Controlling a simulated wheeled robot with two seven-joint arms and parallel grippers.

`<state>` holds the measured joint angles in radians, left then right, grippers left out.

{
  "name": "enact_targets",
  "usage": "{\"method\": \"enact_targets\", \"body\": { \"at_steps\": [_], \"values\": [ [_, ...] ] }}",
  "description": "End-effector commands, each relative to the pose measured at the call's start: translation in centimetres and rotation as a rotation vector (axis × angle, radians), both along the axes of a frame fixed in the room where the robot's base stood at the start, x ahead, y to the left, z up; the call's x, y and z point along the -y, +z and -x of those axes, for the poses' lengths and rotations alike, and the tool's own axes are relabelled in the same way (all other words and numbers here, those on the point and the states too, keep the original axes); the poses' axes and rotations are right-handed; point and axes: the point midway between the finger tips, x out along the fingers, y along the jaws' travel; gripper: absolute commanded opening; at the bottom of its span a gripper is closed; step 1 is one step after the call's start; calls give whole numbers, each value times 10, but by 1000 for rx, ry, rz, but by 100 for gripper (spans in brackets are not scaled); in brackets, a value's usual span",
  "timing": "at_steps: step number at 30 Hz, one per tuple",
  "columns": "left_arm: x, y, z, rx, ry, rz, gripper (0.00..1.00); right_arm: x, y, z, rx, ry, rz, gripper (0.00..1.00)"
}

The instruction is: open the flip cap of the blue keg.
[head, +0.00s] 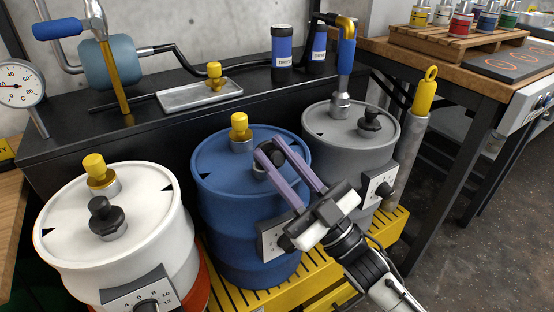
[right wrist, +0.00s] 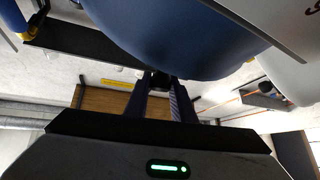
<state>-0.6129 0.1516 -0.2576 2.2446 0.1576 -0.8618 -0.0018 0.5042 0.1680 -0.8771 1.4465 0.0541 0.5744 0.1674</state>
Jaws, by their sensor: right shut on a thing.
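The blue keg (head: 222,172) stands upright in the middle of the head view, between a white keg and a grey keg. Its lid carries a yellow cap (head: 240,127) at the back and a black cap (head: 269,160) at the right. My right gripper (head: 270,148) reaches in from the lower right, its two purple fingers on either side of the black cap and shut on it. The fingers partly hide the cap, so I cannot tell how far it is tilted. In the right wrist view, the gripper (right wrist: 158,88) has a dark piece between its fingers, below the blue keg (right wrist: 190,45).
The white keg (head: 70,220) stands left and the grey keg (head: 330,150) right, on a yellow slatted platform (head: 225,272). A yellow-topped cylinder (head: 418,120) stands at right.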

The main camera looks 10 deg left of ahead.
Motion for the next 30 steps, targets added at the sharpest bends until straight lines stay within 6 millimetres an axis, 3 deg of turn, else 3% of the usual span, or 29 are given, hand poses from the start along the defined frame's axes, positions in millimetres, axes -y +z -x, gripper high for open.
{"method": "enact_targets", "body": {
  "at_steps": [1,4,5,8,19,30],
  "values": [
    [0,-1,0,0,0,0,31,-2,-11,0,-11,-3,20,0],
    [0,0,0,1,0,0,31,-2,-11,0,-12,-4,21,0],
    [0,0,0,1,0,0,31,-2,-11,0,-11,-3,20,26],
    [0,0,0,1,0,0,31,-1,-10,0,-12,-4,17,41],
    [0,1,-1,3,3,0,31,4,-8,2,-7,-2,8,41],
    [-5,7,0,23,24,4,31,54,-46,27,-9,-4,12,41]
  ]
}}
